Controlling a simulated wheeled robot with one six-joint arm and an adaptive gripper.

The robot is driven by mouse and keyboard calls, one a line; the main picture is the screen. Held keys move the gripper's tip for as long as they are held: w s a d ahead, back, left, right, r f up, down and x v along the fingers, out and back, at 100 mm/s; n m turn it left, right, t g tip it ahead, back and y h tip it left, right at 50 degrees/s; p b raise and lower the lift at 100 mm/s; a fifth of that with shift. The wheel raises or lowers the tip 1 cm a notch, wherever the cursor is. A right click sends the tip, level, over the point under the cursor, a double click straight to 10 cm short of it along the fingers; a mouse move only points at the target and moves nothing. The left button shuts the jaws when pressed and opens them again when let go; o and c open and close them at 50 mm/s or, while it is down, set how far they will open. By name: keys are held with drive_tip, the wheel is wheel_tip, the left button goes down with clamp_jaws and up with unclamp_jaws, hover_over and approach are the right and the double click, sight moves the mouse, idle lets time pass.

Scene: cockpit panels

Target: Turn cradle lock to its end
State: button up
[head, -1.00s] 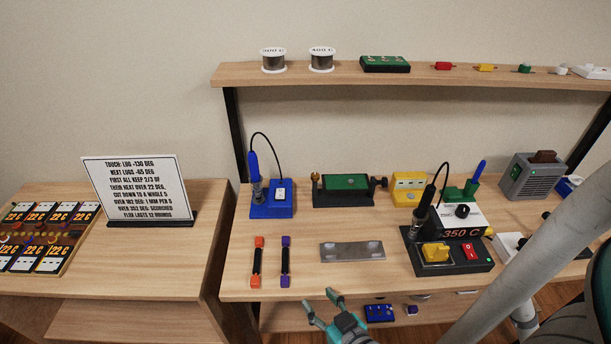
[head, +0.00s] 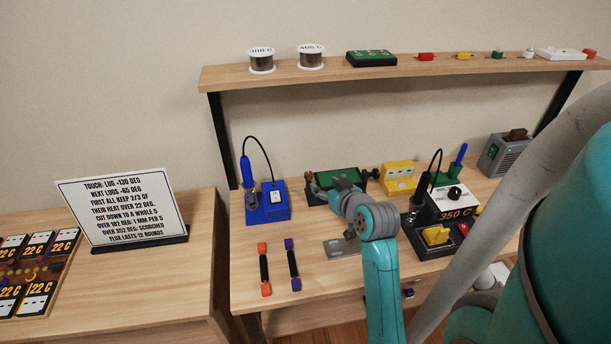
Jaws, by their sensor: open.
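The cradle (head: 349,173) holds a green board in a dark frame at the back middle of the bench, with a small brass-coloured part (head: 309,175) at its left end and a dark knob (head: 374,173) at its right end. I cannot tell from the picture which of these is the lock. My gripper (head: 336,187) is open and reaches over the front of the cradle, hiding part of its front edge. I cannot tell whether it touches the cradle. Nothing shows between its fingers.
A blue soldering stand (head: 266,205) stands left of the cradle, a yellow block (head: 398,178) right of it. A metal plate (head: 343,246) lies partly under my arm. Two tools with orange and purple ends lie at front left.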

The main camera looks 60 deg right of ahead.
sight(309, 174)
drive_tip(key=x, duration=1)
drive_tip(key=shift+w+d+f, duration=0.15)
drive_tip(key=shift+w+d, duration=0.05)
drive_tip(key=shift+w, duration=0.05)
clamp_jaws()
